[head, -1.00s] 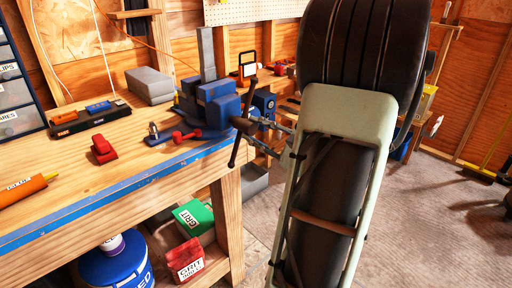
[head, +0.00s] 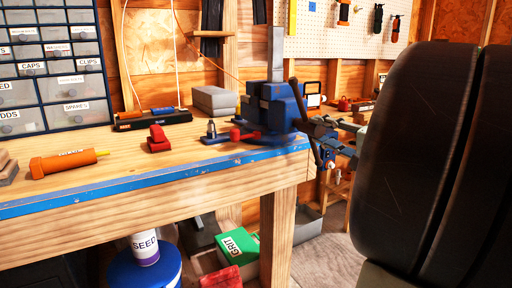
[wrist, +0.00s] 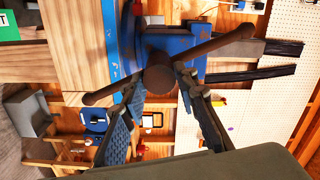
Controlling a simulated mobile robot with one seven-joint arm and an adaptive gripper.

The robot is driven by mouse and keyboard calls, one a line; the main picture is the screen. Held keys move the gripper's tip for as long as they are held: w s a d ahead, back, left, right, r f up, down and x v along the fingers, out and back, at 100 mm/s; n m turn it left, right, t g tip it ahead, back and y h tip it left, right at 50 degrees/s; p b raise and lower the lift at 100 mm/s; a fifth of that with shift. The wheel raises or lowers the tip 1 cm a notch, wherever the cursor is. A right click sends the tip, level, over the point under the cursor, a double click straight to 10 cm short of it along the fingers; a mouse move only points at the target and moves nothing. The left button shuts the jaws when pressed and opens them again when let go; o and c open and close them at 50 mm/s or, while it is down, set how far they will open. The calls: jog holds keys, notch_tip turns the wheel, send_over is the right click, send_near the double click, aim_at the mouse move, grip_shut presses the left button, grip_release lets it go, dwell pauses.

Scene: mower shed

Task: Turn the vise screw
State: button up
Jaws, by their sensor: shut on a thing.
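The blue vise (head: 277,104) is mounted at the right end of the workbench. Its dark handle bar (head: 296,97) slants in the head view, with its top end to the left. In the wrist view the bar (wrist: 220,43) crosses the picture from lower left to upper right, through the round brown head of the vise screw (wrist: 159,74). My gripper (head: 322,133) is at the screw's outer end. In the wrist view its two fingers (wrist: 160,84) lie on either side of the screw head and are shut on it. Their exact contact is partly hidden.
The workbench (head: 110,150) has a blue front edge. On it are a red clamp-like piece (head: 158,138), an orange tube (head: 66,162) and a grey box (head: 214,101). A green box (head: 238,246) and a blue bucket (head: 146,270) are below. My dark arm fills the right side.

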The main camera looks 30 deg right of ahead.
jog(key=n, duration=0.4)
jog(key=shift+w+r+b, duration=0.1)
jog(key=shift+r+b, duration=0.1)
jog(key=shift+b, duration=0.15)
jog(key=n, duration=0.4)
jog(key=shift+a+n, duration=0.1)
jog(key=shift+n, duration=0.3)
dwell(0.4)
jog(key=o, duration=1.1)
jog(key=shift+o, duration=0.2)
jog(key=shift+f, duration=0.1)
